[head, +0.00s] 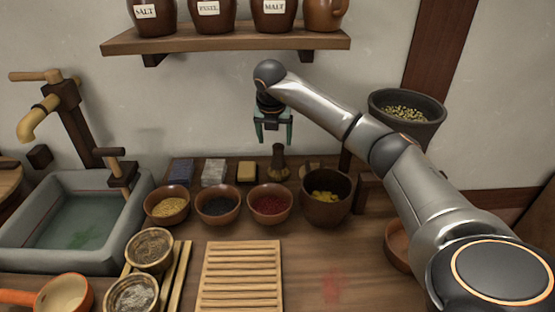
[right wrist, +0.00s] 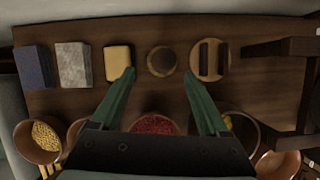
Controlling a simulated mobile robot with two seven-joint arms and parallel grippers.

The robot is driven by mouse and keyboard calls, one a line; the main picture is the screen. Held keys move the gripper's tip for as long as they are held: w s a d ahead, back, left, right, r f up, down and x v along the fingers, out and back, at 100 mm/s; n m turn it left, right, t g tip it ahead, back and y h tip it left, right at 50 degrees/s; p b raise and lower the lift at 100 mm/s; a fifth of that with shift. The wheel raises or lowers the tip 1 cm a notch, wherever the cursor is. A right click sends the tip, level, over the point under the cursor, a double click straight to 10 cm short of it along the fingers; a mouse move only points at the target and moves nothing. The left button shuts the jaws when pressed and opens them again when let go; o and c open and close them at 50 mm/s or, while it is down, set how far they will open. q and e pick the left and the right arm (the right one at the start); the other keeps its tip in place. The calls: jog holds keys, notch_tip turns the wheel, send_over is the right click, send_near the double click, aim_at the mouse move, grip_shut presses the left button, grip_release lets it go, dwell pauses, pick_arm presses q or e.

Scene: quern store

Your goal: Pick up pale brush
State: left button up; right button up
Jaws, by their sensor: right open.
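The pale brush (head: 279,163) stands upright on the counter behind the bowls in the head view, with a narrow top and a flared base. In the right wrist view I see it from above as a round shape (right wrist: 162,61), just beyond the fingertips. My right gripper (head: 273,139) points down above it, open and empty, with its green fingers apart. The right wrist view shows the gripper (right wrist: 159,76) with nothing between its fingers. My left gripper is not in view.
Blue, grey and yellow blocks (head: 247,172) stand left of the brush. A round wooden piece with dark bars (right wrist: 209,60) lies right of it. Bowls, including one of red contents (head: 270,203), and a dark pot (head: 326,196) stand in front. A shelf (head: 226,41) hangs above.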

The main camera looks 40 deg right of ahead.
aim_at(278, 147)
jog(key=shift+w+d, duration=0.15)
jog(key=shift+d+f, duration=0.15)
jog(key=shift+f, duration=0.2)
jog(key=x, duration=0.6)
jog(key=shift+d+f+b, duration=0.25)
jog(key=shift+f+b, duration=0.05)
jog(key=shift+b, duration=0.1)
jog(key=shift+c, duration=0.3)
grip_shut()
